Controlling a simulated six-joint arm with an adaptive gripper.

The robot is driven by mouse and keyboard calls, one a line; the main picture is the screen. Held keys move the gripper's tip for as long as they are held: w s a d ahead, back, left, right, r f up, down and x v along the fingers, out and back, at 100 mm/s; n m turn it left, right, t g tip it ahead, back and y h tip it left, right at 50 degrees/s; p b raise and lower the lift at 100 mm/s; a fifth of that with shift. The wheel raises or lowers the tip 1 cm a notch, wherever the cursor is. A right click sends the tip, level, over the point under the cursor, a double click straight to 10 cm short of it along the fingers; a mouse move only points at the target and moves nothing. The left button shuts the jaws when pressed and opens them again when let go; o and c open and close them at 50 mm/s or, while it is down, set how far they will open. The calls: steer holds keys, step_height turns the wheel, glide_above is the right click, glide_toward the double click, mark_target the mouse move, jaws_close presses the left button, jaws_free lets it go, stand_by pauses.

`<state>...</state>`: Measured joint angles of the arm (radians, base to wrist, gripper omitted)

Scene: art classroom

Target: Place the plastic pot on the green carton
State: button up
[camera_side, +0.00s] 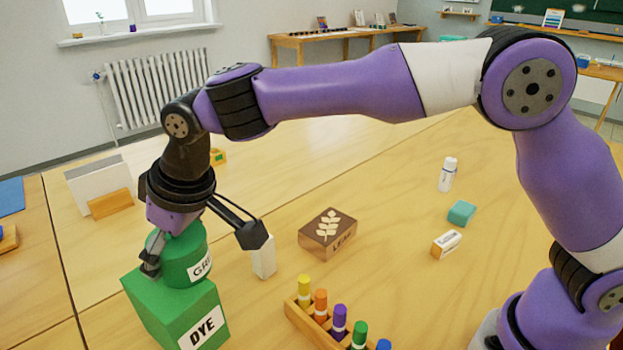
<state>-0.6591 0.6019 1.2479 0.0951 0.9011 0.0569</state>
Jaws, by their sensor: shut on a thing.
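The plastic pot (184,256) is a green round pot with a white label that starts "GR". It is upright at the lower left, over the top of the green carton (172,318), a box labelled "DYE". The pot's base looks level with the carton's top; I cannot tell whether they touch. My gripper (170,255) points down and is shut on the pot. One finger shows at the pot's left side.
A white block (263,258) stands just right of the pot. A brown box with a leaf picture (327,234) and a wooden rack of coloured paints (318,322) lie further right. A white bottle (447,174), teal block (461,213) and small white-orange box (445,244) sit beyond.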

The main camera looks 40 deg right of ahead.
steer(key=o, duration=1.2)
steer(key=shift+f, duration=0.1)
steer(key=v, duration=1.1)
steer(key=shift+r, duration=0.25)
steer(key=s+d+m+t+h, duration=0.1)
steer(key=s+d+m, duration=0.3)
steer(key=d, duration=1.3)
steer(key=shift+s+d+f+m+t+h, duration=0.2)
steer(key=shift+s+d+f+m, duration=0.15)
steer(key=shift+s+d+f, duration=0.95)
steer(key=shift+s+d+f+m+t+h, duration=0.1)
steer(key=shift+s+d+f+m+h, duration=0.15)
steer(key=shift+s+d+f, duration=1.05)
steer(key=shift+s+d+f+m+t+h, duration=0.15)
steer(key=shift+s+d+f+m, duration=0.3)
steer(key=shift+s+d, duration=1.65)
